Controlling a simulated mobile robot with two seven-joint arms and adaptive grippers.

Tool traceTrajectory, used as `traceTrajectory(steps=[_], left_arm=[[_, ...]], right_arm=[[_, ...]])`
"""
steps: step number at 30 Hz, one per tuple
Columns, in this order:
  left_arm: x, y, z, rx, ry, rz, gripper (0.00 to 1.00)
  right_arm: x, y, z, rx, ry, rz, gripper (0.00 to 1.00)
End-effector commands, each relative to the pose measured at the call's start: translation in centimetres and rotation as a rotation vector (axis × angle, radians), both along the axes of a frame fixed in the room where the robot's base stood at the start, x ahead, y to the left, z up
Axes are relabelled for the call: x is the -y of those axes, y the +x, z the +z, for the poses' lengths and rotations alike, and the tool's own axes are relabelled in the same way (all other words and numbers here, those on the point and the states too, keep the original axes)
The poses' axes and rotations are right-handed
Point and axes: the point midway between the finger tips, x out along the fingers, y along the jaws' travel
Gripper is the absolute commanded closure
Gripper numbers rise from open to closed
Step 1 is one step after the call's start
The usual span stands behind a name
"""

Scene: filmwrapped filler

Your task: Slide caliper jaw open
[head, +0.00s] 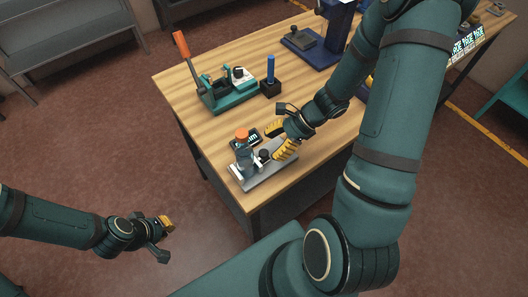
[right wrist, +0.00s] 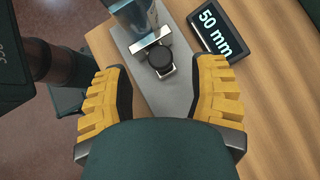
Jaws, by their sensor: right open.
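A black display (right wrist: 213,32) beside the plate reads "50 mm". My right gripper (head: 281,139) is open above the plate, its yellow fingers (right wrist: 164,92) on either side of the knob's line but short of it. My left gripper (head: 167,226) hangs off the table, its fingers bunched in view.
A green press with an orange-handled lever (head: 225,95) stands at the table's back left. A black block holding a blue-handled tool (head: 270,86) is next to it. A blue machine (head: 320,45) stands farther back. Bare wood (head: 195,122) lies left of the display.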

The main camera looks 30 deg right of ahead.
Motion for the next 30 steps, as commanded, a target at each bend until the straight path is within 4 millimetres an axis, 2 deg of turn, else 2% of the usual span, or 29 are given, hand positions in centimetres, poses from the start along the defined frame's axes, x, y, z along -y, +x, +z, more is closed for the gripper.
traceTrajectory(steps=[3,7,20,21,23,24,26,30], left_arm=[[0.0,0.0,-0.5,0.0,0.001,0.0,1.0],[0.0,0.0,-0.8,0.0,0.002,0.0,1.0],[0.0,0.0,-0.9,0.0,0.002,0.0,1.0],[0.0,0.0,-0.9,0.0,0.002,0.0,1.0],[0.0,0.0,-0.9,0.0,0.002,0.0,1.0],[0.0,0.0,-0.9,0.0,0.002,0.0,1.0],[0.0,0.0,-0.9,0.0,0.002,0.0,1.0],[0.0,0.0,-0.9,0.0,0.002,0.0,1.0]], right_arm=[[-1.4,0.4,-1.6,-0.003,0.001,0.001,0.42],[-2.3,0.7,-2.6,-0.001,0.0,0.0,0.42],[-3.0,1.0,-3.1,0.0,0.0,0.0,0.42],[-2.9,1.0,-3.1,0.0,0.0,0.0,0.46],[-2.9,1.0,-3.1,0.0,0.0,0.0,0.68],[-2.9,1.0,-3.1,0.0,-0.001,0.0,0.82],[-2.9,1.0,-3.1,0.0,-0.001,-0.001,1.0],[-2.9,1.0,-3.1,0.0,-0.001,0.0,1.0]])
